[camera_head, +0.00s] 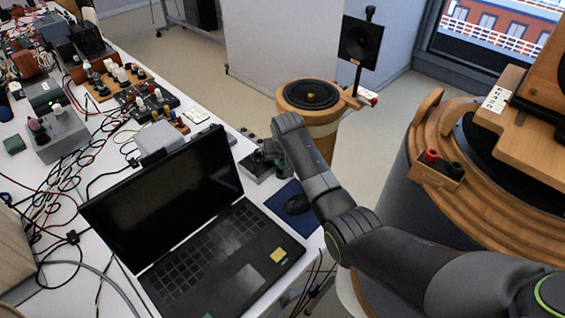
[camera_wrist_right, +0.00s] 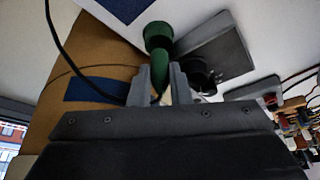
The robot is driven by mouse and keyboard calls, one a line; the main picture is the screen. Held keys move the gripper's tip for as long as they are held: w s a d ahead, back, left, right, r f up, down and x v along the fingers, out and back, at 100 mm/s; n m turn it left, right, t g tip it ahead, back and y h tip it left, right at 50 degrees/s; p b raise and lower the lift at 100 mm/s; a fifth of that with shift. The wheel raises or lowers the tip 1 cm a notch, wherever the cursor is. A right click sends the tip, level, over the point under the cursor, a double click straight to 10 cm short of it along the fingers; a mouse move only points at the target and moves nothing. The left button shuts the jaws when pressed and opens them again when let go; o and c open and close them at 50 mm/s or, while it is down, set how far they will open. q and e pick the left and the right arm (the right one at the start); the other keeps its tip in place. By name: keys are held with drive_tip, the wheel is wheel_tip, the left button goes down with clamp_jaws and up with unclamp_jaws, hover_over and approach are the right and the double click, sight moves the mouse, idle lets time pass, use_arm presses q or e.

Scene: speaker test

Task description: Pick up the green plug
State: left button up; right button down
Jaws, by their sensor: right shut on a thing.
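The green plug (camera_wrist_right: 158,38) shows in the right wrist view, between and beyond the two grey fingers of my right gripper (camera_wrist_right: 161,78). The fingers are shut on its narrow tapering part, and its wider round end points away from my wrist. In the head view my right gripper (camera_head: 268,154) is behind the laptop, at the right edge of the white table. My left gripper is not in view.
An open laptop (camera_head: 225,240) stands close to my right arm, with a mouse (camera_head: 297,204) on a blue mat beside it. A small dark box (camera_head: 252,168) sits under the gripper. Cables and instruments crowd the table's left. Wooden speakers (camera_head: 320,116) stand right of the table.

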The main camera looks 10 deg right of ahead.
wheel_tip(320, 180, up, 26)
drive_tip(key=b, duration=0.1)
idle(0.3)
